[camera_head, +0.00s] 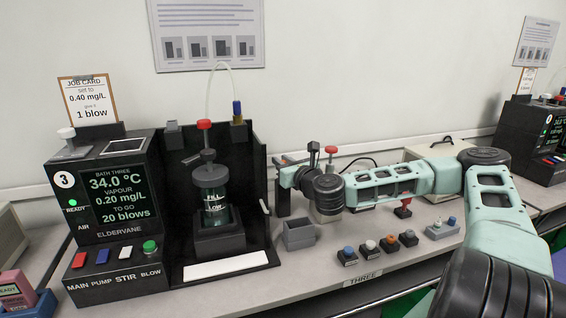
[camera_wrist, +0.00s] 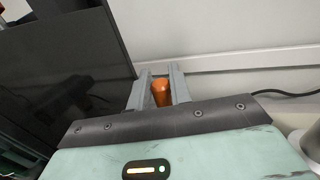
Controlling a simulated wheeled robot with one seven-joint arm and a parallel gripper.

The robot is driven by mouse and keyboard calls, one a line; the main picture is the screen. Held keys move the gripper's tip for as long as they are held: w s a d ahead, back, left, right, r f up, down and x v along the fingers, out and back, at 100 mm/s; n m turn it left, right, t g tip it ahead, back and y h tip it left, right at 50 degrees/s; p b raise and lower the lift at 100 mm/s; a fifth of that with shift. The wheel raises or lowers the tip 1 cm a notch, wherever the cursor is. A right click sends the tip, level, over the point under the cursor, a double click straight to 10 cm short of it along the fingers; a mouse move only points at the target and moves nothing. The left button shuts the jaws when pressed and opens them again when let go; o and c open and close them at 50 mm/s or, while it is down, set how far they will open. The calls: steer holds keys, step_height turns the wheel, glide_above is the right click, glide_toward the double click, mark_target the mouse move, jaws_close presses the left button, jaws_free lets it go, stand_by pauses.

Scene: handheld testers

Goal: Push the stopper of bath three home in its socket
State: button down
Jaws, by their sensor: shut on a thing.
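Bath three (camera_head: 120,200) is the black unit at left, its screen reading 34.0 °C, vapour 0.20 mg/L, to go 20 blows. A glass vessel (camera_head: 215,212) with a dark top (camera_head: 210,174) stands in its bay. A red-capped stem (camera_head: 204,124) rises above it. I cannot tell how far any stopper is seated. My gripper is to the right of the bay, apart from the vessel. In the wrist view my gripper (camera_wrist: 160,76) is shut on a small orange piece (camera_wrist: 161,94). In the head view that piece is hidden.
A grey open box (camera_head: 299,234) sits on the bench below my gripper. Several coloured pieces on black blocks (camera_head: 368,252) line the front, with a grey holder (camera_head: 442,231) to their right. The bay's black side wall (camera_head: 258,175) stands between my gripper and the vessel.

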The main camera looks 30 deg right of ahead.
steer(key=shift+f, duration=0.25)
steer(key=c, duration=1.2)
jaws_free()
steer(key=shift+s, duration=0.1)
steer(key=shift+s+a+p, duration=0.15)
steer(key=shift+s+p, duration=2.1)
steer(key=shift+s, duration=0.6)
steer(key=shift+s+a+p, duration=0.15)
steer(key=shift+s+p, duration=2.1)
steer(key=shift+s, duration=0.65)
steer(key=shift+s+a+p, duration=0.15)
steer(key=shift+s+p, duration=2.1)
steer(key=shift+s, duration=0.6)
